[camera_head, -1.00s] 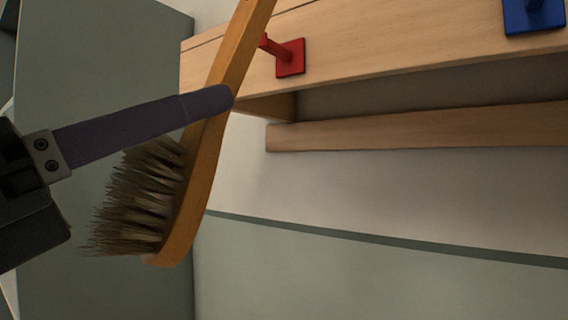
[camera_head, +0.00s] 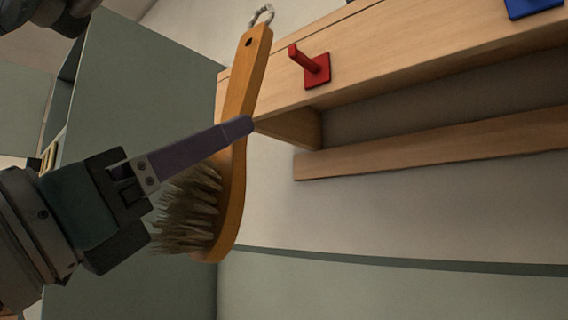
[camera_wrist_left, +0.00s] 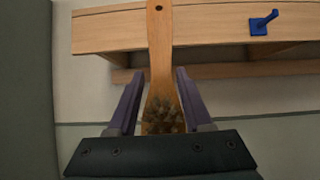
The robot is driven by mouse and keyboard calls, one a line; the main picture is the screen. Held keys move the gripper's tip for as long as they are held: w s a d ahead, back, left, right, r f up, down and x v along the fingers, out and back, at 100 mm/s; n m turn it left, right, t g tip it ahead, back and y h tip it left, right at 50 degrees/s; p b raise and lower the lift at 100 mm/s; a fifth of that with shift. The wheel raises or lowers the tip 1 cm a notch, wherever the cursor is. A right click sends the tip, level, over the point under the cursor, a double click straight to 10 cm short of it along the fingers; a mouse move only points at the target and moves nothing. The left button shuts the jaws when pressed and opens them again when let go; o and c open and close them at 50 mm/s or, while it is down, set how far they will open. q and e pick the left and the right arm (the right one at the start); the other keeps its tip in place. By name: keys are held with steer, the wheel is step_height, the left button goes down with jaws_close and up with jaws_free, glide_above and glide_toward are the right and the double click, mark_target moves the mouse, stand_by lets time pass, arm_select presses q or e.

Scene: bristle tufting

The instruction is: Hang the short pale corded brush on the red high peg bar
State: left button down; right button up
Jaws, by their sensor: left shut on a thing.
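The wooden brush (camera_head: 238,120) is upright, slightly tilted, with its dark bristles facing left and a grey cord loop (camera_head: 262,14) at its top end. My left gripper (camera_head: 240,128) is shut on the brush around its middle, and one finger hides part of it. The brush (camera_wrist_left: 159,45) also stands between both fingers in the left wrist view. The red peg (camera_head: 316,68) sticks out of the wooden high bar (camera_head: 400,50), right of the brush's upper part and apart from it in the picture. The peg is not visible in the left wrist view.
A blue peg (camera_head: 535,8) is farther right on the same bar; it also shows in the left wrist view (camera_wrist_left: 262,22). A lower wooden rail (camera_head: 430,140) runs under the bar. A grey-green panel (camera_head: 140,100) stands at the left.

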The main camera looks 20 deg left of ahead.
arm_select(q)
steer(key=shift+w+d+f+b, duration=0.15)
steer(key=shift+w+b, duration=0.35)
steer(key=shift+b, duration=0.3)
steer(key=shift+w+d+f+b, duration=0.15)
steer(key=shift+w+b, duration=0.3)
steer(key=shift+b, duration=0.3)
steer(key=shift+w+d, duration=0.1)
steer(key=shift+w, duration=0.3)
steer(key=shift+w+d+f+b, duration=0.2)
steer(key=shift+w+d, duration=0.15)
steer(key=shift+w, duration=0.5)
steer(key=shift+w+d+f+b, duration=0.1)
steer(key=shift+w+d+b, duration=0.15)
steer(key=shift+w, duration=0.6)
steer(key=shift+w+d+f+b, duration=0.15)
steer(key=shift+w+d, duration=0.25)
steer(key=shift+w, duration=0.45)
steer(key=shift+c, duration=1.2)
jaws_free()
steer(key=shift+s, duration=0.1)
